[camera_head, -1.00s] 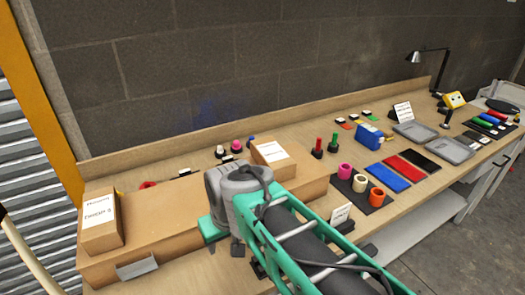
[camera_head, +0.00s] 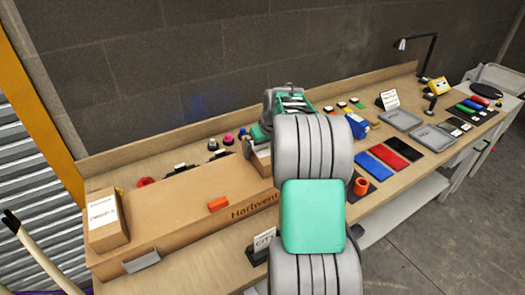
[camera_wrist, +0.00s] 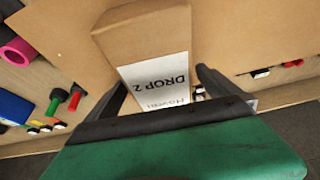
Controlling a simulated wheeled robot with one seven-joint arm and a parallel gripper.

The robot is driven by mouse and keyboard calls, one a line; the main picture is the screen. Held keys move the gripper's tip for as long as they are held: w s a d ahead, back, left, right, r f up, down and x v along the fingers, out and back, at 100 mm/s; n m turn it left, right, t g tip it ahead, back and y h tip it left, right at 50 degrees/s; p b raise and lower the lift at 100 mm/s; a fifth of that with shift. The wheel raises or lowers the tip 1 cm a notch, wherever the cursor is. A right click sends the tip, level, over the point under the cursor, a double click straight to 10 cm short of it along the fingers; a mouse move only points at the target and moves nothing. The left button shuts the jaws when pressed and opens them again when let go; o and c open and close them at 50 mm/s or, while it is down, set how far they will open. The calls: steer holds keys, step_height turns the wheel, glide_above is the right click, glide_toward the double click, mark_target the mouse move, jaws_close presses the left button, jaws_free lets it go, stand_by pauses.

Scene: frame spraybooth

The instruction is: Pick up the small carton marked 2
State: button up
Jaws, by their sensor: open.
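The small carton marked 2 (camera_wrist: 140,40) is brown with a white label reading "DROP 2". In the wrist view it lies between the two fingers of my open gripper (camera_wrist: 165,85), which straddle its labelled part. I cannot tell whether either finger touches it. In the head view only a sliver of this carton (camera_head: 262,160) shows beside my gripper (camera_head: 257,143); my arm hides the rest. It appears to rest on the long brown box (camera_head: 170,215).
Another small labelled carton (camera_head: 104,220) stands on the long box's left end. Blue (camera_head: 374,166) and red mats lie right.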

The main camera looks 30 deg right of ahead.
steer(key=shift+w+f, duration=0.1)
steer(key=shift+f, duration=0.05)
steer(key=c, duration=2)
